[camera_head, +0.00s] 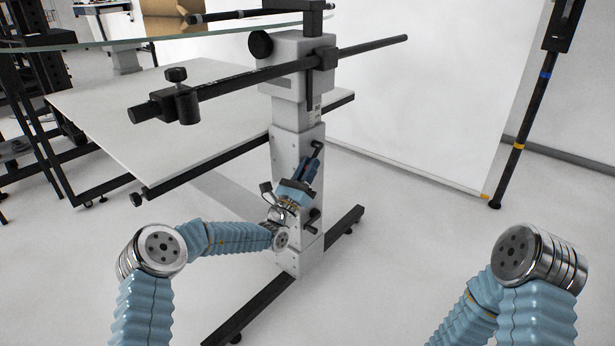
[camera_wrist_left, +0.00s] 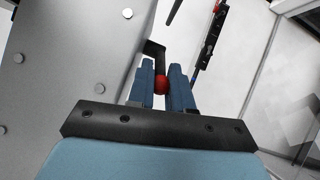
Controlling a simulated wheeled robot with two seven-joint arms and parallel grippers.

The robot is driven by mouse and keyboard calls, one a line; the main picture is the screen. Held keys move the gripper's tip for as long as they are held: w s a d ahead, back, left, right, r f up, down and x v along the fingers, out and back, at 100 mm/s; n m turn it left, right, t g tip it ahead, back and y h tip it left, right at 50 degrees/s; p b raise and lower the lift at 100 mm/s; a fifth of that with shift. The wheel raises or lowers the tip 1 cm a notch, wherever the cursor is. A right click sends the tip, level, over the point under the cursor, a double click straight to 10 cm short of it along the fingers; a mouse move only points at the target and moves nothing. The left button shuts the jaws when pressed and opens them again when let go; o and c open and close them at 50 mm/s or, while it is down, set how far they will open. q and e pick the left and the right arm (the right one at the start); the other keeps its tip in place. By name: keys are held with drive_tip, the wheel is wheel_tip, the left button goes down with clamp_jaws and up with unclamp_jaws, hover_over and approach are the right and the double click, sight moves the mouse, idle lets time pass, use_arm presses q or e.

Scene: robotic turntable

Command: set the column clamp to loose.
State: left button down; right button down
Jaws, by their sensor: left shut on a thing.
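The column clamp's lever is a black bent handle (camera_head: 316,146) on the right side of the light grey column (camera_head: 284,148). In the left wrist view the lever (camera_wrist_left: 154,48) comes down from the column's edge to a red end (camera_wrist_left: 161,86) between my fingers. My left gripper (camera_head: 314,162) is shut on this lever, its blue fingers one on each side; it also shows in the left wrist view (camera_wrist_left: 162,82). The fingers and wrist hide part of the lever in the head view. Only part of my right arm shows at lower right; its gripper is out of view.
A glass disc (camera_head: 170,38) and a long black bar (camera_head: 235,84) sit above my left gripper. A white table (camera_head: 170,120) stands behind the column. Black feet (camera_head: 250,310) spread at its base. A black stand (camera_head: 520,130) is at right, with clear floor between.

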use_arm(q)
drive_tip(key=shift+f, duration=0.25)
drive_tip(key=c, duration=1.4)
unclamp_jaws()
drive_tip(key=shift+r, duration=0.1)
drive_tip(key=v, duration=1.4)
drive_tip(key=shift+w+d, duration=0.15)
drive_tip(key=shift+c, duration=0.3)
